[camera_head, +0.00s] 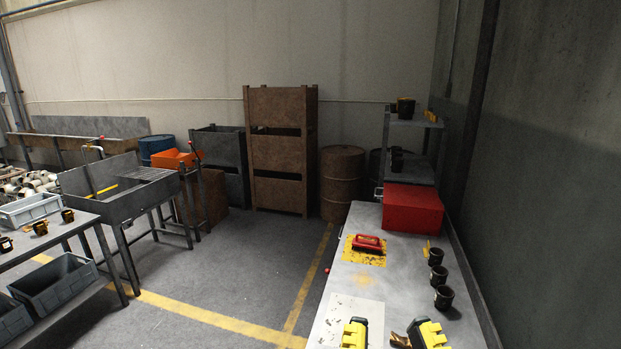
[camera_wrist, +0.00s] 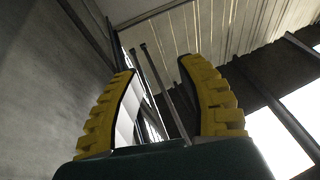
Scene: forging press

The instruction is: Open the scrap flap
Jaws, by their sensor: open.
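I cannot clearly pick out the scrap flap. Possible places in the head view are an orange open box (camera_head: 176,159) near a red-knobbed upright, and a grey metal trough (camera_head: 125,201) on legs with a slatted part and a raised handle. Both are at the left, well away from my gripper. My gripper (camera_head: 391,326) is at the bottom edge of the head view, over the near end of the right workbench. In the wrist view its yellow-and-black fingers (camera_wrist: 157,72) are spread, with nothing between them, and point up toward the roof.
The right workbench (camera_head: 343,279) carries a red box (camera_head: 412,208), a red-handled item (camera_head: 368,243) and several black cups (camera_head: 438,275). A left table (camera_head: 64,229) holds grey bins. A brown crate stack (camera_head: 281,151) stands behind. The yellow-lined floor (camera_head: 230,270) between is clear.

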